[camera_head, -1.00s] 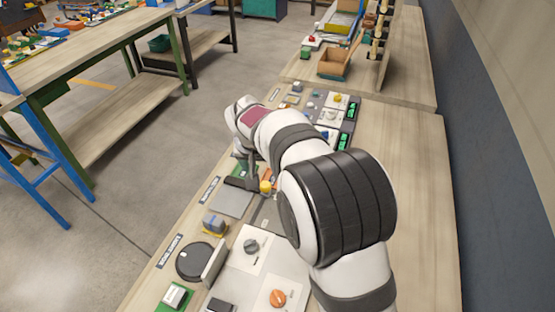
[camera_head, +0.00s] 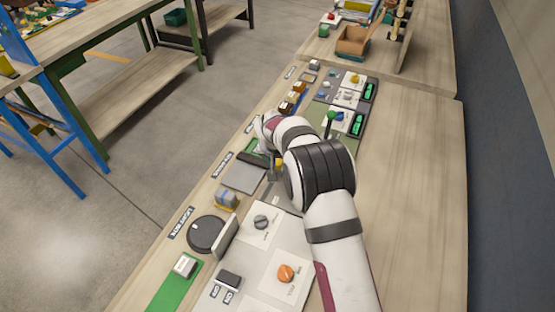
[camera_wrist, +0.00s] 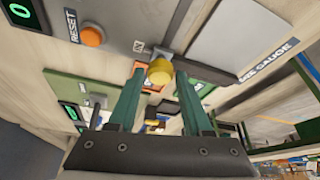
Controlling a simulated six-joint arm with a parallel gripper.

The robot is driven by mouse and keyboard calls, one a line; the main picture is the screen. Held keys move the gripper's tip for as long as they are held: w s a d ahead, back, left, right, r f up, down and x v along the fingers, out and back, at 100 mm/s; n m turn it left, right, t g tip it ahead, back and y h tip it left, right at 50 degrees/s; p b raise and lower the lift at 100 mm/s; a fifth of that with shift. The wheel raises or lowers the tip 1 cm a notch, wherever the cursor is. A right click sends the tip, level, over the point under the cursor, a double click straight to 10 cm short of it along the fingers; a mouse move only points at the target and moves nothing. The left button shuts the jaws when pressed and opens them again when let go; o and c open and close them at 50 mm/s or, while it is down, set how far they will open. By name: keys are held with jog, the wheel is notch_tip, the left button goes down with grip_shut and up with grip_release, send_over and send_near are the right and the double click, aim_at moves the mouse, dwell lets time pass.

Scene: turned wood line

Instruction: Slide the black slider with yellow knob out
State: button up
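The yellow knob (camera_wrist: 160,72) shows in the wrist view, between the tips of my gripper's two teal fingers. A dark grey part (camera_wrist: 166,54) shows just behind the knob; I cannot tell how far the slider extends. My gripper (camera_wrist: 161,76) is open, with a gap visible on each side of the knob. In the head view the yellow knob (camera_head: 279,162) is a small patch beside my gripper (camera_head: 273,172), and my arm hides the panel to its right.
In the wrist view, an orange RESET button (camera_wrist: 92,36) and a pale plate (camera_wrist: 235,30) flank the knob. In the head view, a black dial (camera_head: 206,234), a grey knob (camera_head: 261,222) and an orange knob (camera_head: 285,273) stand nearer. The bench's right side is bare.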

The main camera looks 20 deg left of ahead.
grip_shut()
dwell(1.1)
